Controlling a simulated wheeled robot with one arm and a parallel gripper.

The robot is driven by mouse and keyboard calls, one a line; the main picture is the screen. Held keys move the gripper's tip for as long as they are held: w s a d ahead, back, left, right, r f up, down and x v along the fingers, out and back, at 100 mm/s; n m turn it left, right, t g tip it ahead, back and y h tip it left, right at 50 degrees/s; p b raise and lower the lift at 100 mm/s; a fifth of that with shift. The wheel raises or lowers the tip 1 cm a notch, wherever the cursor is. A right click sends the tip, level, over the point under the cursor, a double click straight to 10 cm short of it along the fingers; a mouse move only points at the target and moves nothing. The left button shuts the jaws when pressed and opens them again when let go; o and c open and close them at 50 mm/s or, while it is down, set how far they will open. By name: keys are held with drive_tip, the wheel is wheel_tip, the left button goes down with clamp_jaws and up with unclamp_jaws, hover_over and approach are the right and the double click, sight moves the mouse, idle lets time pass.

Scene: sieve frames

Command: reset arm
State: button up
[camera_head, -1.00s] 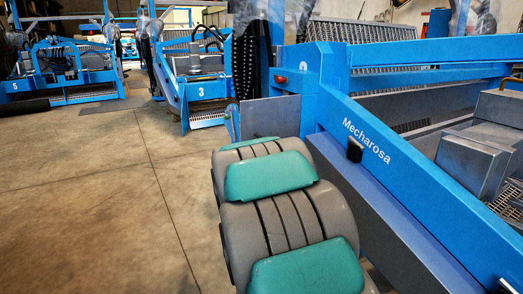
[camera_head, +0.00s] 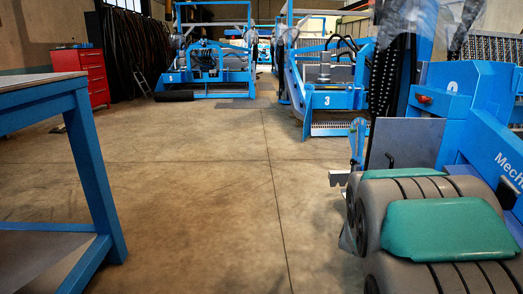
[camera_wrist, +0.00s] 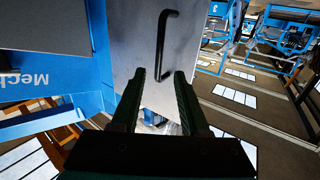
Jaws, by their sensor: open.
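My gripper (camera_wrist: 159,76) shows in the wrist view with its two dark fingers apart. It is open. A bent black handle (camera_wrist: 161,42) on a grey plate (camera_wrist: 136,45) lies ahead, and its lower end appears in the gap between the fingertips. I cannot tell how far it is from them. Nothing is visibly gripped. The grey plate (camera_head: 406,143) also shows in the head view, beside the blue machine (camera_head: 492,110) at the right. I cannot make out the gripper in the head view.
A blue-framed table (camera_head: 92,160) stands at the near left. A red drawer cabinet (camera_head: 92,68) is behind it. Blue machines marked 3 (camera_head: 325,101) and 5 (camera_head: 240,78) stand at the back. The concrete floor (camera_head: 190,190) between is clear.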

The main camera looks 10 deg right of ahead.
drive_tip(key=s+a+f+n+g+y+p, duration=0.2)
drive_tip(key=s+a+f+y, duration=0.15)
drive_tip(key=a, duration=0.45)
drive_tip(key=s+a+f+n+g+y+p, duration=0.15)
drive_tip(key=s+a+y, duration=0.25)
drive_tip(key=a, duration=0.4)
drive_tip(key=s+a+f+n+g+y+p, duration=0.2)
drive_tip(key=s+a+f+g+y, duration=0.15)
drive_tip(key=a, duration=0.45)
drive_tip(key=s+a+n+g+p, duration=0.1)
drive_tip(key=s+a+g, duration=0.1)
drive_tip(key=s, duration=0.7)
drive_tip(key=s+a+r+g+p, duration=0.1)
drive_tip(key=s+g, duration=0.2)
drive_tip(key=s, duration=0.6)
drive_tip(key=s+a+r+n+g+p, duration=0.1)
drive_tip(key=s+a+g, duration=0.1)
drive_tip(key=s, duration=0.8)
drive_tip(key=shift+a+n+g+y, duration=0.3)
drive_tip(key=shift+a+n+g, duration=0.05)
drive_tip(key=shift+g, duration=0.25)
drive_tip(key=shift+w+r, duration=0.1)
